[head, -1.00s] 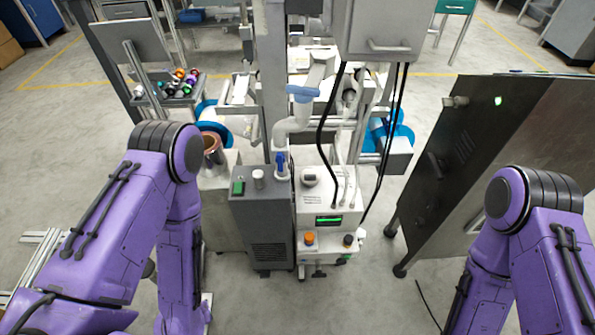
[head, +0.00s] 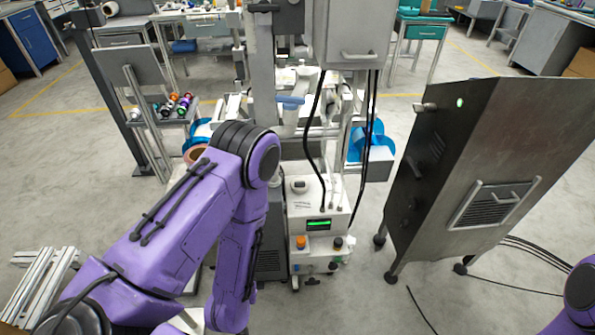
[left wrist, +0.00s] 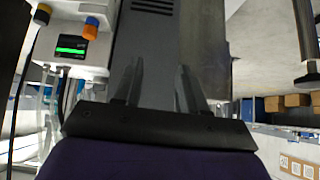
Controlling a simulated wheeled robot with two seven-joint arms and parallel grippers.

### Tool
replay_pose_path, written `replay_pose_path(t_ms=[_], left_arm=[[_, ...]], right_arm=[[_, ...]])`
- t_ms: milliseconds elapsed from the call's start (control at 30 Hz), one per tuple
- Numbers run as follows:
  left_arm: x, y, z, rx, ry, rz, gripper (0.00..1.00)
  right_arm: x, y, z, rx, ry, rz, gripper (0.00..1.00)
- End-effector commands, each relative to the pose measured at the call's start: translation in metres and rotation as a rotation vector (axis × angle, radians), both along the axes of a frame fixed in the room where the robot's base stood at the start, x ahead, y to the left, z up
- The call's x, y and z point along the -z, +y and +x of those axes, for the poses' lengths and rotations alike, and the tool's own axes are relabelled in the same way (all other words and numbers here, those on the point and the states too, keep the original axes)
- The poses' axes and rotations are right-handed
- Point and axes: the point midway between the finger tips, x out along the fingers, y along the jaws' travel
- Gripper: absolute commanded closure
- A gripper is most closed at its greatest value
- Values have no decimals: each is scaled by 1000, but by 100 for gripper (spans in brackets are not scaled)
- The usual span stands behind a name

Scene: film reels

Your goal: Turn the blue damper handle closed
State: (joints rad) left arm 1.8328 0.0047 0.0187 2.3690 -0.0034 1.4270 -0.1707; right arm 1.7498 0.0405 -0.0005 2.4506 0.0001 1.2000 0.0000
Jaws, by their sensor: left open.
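The blue damper handle cannot be made out in either current view; in the head view my left arm (head: 190,215) covers the part of the pipe where it was. A short stretch of white pipe with a light blue band (head: 291,101) shows above that arm. My left gripper (left wrist: 159,68) shows in the left wrist view, with its two fingers apart and nothing between them. It faces a grey cabinet (left wrist: 160,40) with vent slots. The head view does not show its fingers. My right gripper is out of view; only a bit of the right arm shows.
A white control box (head: 318,210) with a green display and an orange knob (head: 301,242) stands beside the grey cabinet. A dark metal cabinet (head: 470,170) on wheels stands at the right. Black cables hang by the pipe. Floor is clear between box and metal cabinet.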

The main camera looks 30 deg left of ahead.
Motion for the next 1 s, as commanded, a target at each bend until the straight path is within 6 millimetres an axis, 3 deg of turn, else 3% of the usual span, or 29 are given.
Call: replay_pose_path(t_ms=[33,100,200,300,400,800,1000], left_arm=[[-19,1,49,29,-157,68,58],[-60,2,106,48,-368,183,58],[-119,1,159,29,-607,323,58],[-154,1,181,1,-728,401,58],[-163,6,193,-10,-753,420,58],[-162,48,261,-7,-747,416,58],[-160,55,272,-4,-745,417,58]], right_arm=[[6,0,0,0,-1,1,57],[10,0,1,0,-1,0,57],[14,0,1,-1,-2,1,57],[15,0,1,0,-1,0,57],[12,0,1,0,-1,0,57],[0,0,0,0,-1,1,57],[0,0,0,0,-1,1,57]])
